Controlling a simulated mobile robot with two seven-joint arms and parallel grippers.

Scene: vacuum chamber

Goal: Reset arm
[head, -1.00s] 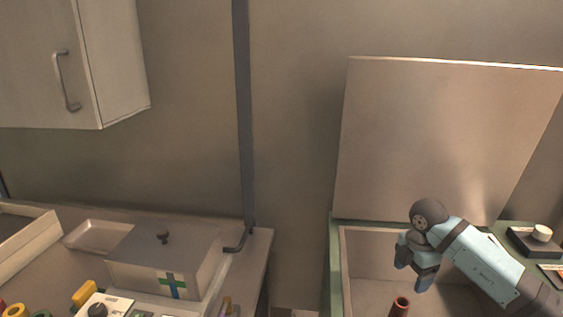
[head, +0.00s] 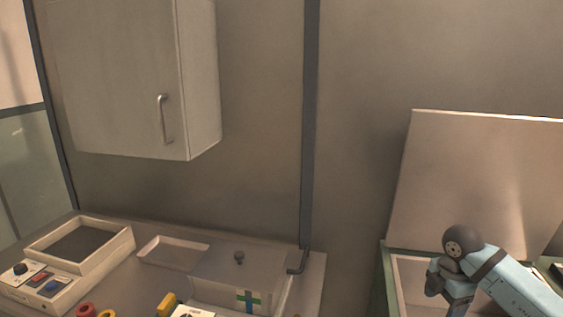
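My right arm comes in from the lower right in the head view, with its light blue link and dark wrist joint. My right gripper (head: 458,304) hangs below the wrist, over the open chamber box (head: 408,283) with the raised lid (head: 480,180). Its fingertips are cut off or too small to tell open from shut. My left arm and gripper are not in view.
A wall cabinet (head: 125,80) hangs at the upper left. A vertical pipe (head: 309,130) runs down the wall.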

